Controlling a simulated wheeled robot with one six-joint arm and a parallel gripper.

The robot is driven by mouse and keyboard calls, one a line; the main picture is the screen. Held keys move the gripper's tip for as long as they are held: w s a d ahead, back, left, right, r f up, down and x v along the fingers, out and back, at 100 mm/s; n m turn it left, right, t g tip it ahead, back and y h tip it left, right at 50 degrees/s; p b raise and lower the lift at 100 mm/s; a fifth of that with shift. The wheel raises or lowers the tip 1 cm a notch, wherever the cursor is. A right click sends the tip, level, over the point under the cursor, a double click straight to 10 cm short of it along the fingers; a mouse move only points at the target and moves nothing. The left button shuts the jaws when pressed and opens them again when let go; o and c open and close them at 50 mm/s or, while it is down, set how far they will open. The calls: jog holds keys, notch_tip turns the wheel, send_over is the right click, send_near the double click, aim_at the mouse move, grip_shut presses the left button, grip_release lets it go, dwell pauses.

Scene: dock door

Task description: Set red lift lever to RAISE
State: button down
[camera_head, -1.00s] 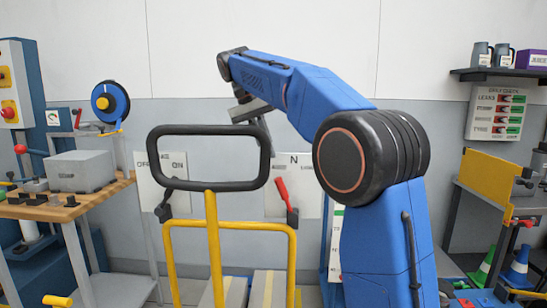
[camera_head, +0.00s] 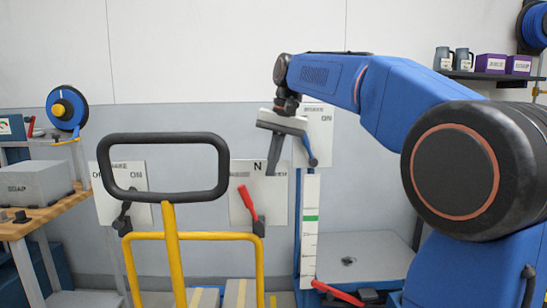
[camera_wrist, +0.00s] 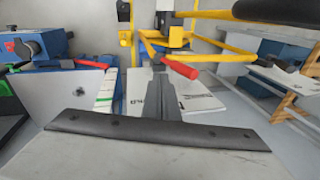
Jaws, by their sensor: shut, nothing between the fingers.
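A red-handled lever (camera_head: 248,203) on a dark pivot stands in front of a white wall plate (camera_head: 273,197) marked N, behind the yellow cart frame. The handle leans up and to the left. Other lettering on the plate is hidden or too small to read. My gripper (camera_head: 272,170) is shut and empty, pointing down just above and to the right of the handle, apart from it in this view. In the wrist view the red handle (camera_wrist: 180,68) lies just right of my fingertips (camera_wrist: 160,72); contact cannot be told.
A yellow cart with a black loop handle (camera_head: 165,138) stands in front. Left of the lever is an ON plate with a dark lever (camera_head: 122,215). Behind my gripper is a plate with a blue lever (camera_head: 309,150). A second red handle (camera_head: 338,292) lies low by the lift column.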

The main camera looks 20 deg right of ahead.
aim_at(244, 187)
jog(key=x, duration=0.4)
jog(key=shift+f, duration=0.35)
jog(key=shift+w+a+f, duration=0.3)
jog(key=shift+w+a, duration=0.05)
jog(key=shift+a, duration=0.25)
jog(key=shift+w+a+f, duration=0.3)
jog(key=shift+a+f, duration=0.05)
jog(key=shift+a, duration=0.25)
jog(key=shift+w+a+f, duration=0.3)
jog(key=shift+w+a, duration=0.05)
jog(key=shift+a, duration=0.2)
jog(key=shift+w+a+f+h, duration=0.1)
jog(key=shift+w+a+h, duration=0.05)
jog(key=shift+a+h, duration=0.25)
jog(key=shift+w+a+f+h, duration=0.15)
jog(key=shift+a+h, duration=0.15)
jog(key=shift+a, duration=0.2)
jog(key=shift+w+a, duration=0.2)
jog(key=shift+a, duration=0.45)
